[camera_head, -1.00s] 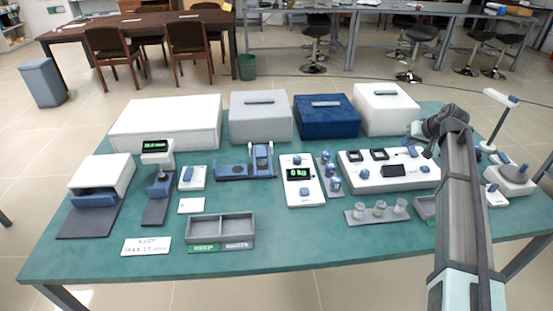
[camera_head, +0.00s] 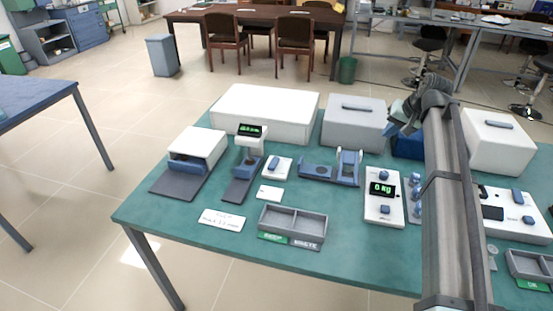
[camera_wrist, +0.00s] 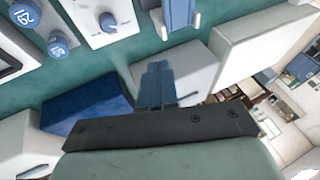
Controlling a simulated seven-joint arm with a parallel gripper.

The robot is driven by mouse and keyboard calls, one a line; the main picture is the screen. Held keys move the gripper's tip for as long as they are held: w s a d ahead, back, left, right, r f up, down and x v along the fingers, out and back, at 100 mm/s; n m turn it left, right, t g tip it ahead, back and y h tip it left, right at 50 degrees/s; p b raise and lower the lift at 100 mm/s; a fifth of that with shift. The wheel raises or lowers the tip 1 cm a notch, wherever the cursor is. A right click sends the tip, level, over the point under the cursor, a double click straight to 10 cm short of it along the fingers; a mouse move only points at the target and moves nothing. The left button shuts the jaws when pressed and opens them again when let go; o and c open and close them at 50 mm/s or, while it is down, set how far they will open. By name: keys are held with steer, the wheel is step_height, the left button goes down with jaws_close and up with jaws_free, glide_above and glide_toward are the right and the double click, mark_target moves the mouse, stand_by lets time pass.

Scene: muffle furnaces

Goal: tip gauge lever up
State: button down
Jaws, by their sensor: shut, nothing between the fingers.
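The gauge (camera_head: 249,152) stands upright in the left half of the table in the head view, with a white head, a lit green display and a dark blue-grey base. A small white block with a raised blue lever-like piece (camera_head: 274,163) stands just right of it; I cannot tell whether this is the gauge's lever. My gripper (camera_head: 393,127) is at the back of the table, in front of the blue box and well to the right of the gauge. In the wrist view my gripper's blue fingers (camera_wrist: 158,72) are together and empty. The gauge is not clearly identifiable there.
A grey box (camera_head: 355,122), a partly hidden blue box (camera_head: 408,146) and a white box (camera_head: 497,142) line the back. A stand with uprights (camera_head: 335,170), a scale (camera_head: 383,203) and a divided tray (camera_head: 292,224) lie between.

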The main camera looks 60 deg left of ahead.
steer(key=s+a+f+h, duration=0.1)
steer(key=s+a+h, duration=0.1)
steer(key=s+a, duration=0.9)
steer(key=s+a+f+t+h, duration=0.1)
steer(key=s+a+h, duration=0.1)
steer(key=s+a, duration=0.9)
steer(key=s, duration=0.7)
steer(key=shift+s+t, duration=0.15)
steer(key=shift+t, duration=0.15)
steer(key=shift+f, duration=0.15)
glide_above(274, 165)
steer(key=f, duration=1.2)
steer(key=shift+s+d+f, duration=0.1)
steer(key=shift+s+d, duration=0.1)
steer(key=shift+s+f, duration=0.1)
steer(key=shift+f, duration=0.65)
steer(key=shift+d, duration=0.1)
